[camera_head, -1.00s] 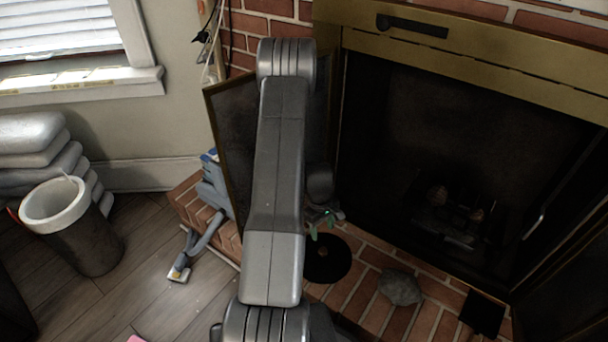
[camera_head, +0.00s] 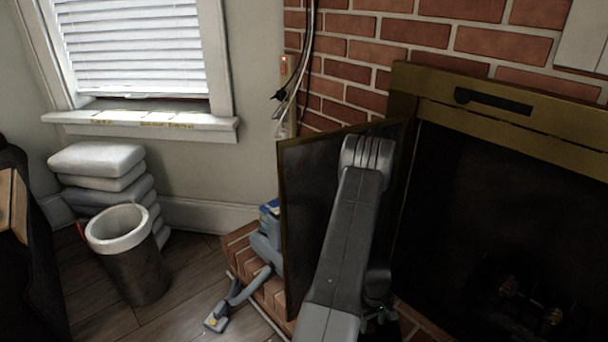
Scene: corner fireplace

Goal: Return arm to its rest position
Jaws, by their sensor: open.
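My arm (camera_head: 345,240) rises from the bottom edge, right of the middle, and bends over at its top in front of the fireplace. My gripper (camera_head: 378,321) hangs below the dark wrist behind the arm, near the bottom edge. Only its small green tips show, and they are partly hidden by my arm. The jaws are open, and I see nothing held between them. The gripper appears over the brick hearth, whose part below it is mostly cut off by the picture's edge.
An open dark fireplace door (camera_head: 312,190) stands beside my arm. The firebox (camera_head: 470,200) is on the right. A blue-grey vacuum (camera_head: 266,248) stands on the hearth's left end. A bin (camera_head: 132,265) and stacked bags (camera_head: 100,165) are at left.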

